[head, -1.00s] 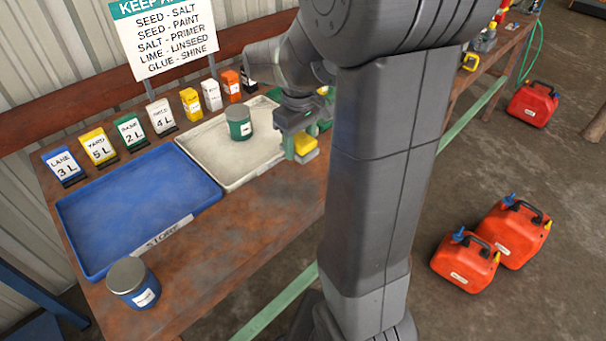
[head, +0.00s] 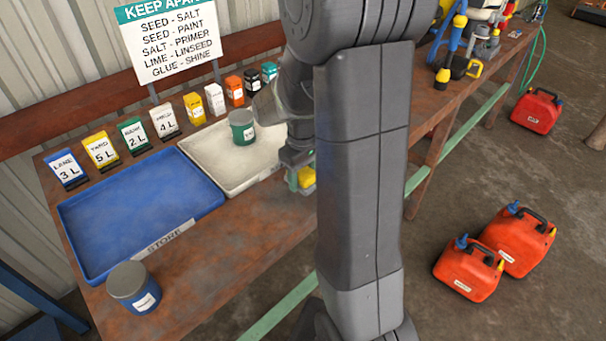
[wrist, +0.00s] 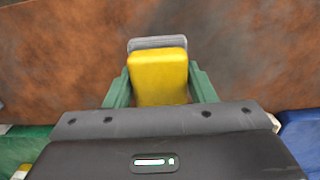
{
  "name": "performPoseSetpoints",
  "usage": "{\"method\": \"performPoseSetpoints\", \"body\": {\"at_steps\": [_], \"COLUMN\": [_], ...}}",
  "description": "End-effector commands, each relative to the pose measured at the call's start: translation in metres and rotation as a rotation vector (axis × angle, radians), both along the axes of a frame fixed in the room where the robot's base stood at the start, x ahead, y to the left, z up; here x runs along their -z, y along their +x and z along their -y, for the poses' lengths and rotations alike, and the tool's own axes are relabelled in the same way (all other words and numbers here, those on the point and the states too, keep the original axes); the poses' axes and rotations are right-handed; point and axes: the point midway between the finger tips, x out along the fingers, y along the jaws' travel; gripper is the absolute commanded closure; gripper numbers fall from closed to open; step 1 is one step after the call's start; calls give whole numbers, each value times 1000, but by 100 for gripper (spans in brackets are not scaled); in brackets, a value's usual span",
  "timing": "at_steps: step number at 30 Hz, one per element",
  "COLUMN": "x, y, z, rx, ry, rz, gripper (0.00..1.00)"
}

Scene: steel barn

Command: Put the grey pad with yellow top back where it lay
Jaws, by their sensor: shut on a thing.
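The grey pad with yellow top (wrist: 158,78) is between the two green fingers of my gripper (wrist: 158,90) in the wrist view. Its yellow face points at the wrist camera and a grey edge shows beyond it. In the head view the pad (head: 307,177) shows as a small yellow patch at my gripper (head: 298,178), over the front part of the brown bench (head: 225,245), right of the grey-white tray (head: 218,180). My arm hides part of the bench there. I cannot tell whether the pad touches the bench top.
A blue tray (head: 140,215) lies left, with a blue tin (head: 134,288) in front. A green tin (head: 242,127) stands in the grey-white tray. Small labelled boxes (head: 193,109) line the back. Bare bench lies in front of the trays. Red cans (head: 468,270) stand on the floor.

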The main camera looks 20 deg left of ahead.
Motion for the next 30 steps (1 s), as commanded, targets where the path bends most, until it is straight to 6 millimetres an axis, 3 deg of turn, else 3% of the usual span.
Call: {"method": "performPoseSetpoints", "body": {"at_steps": [1,3,4,16,30], "x": [1,1,1,-10,-103], "y": [0,0,0,0,1], "z": [0,0,0,0,-1], "rx": [0,0,0,0,0], "ry": [0,0,0,2,3], "rz": [0,0,0,2,3], "gripper": [44,30,28,28,28]}}
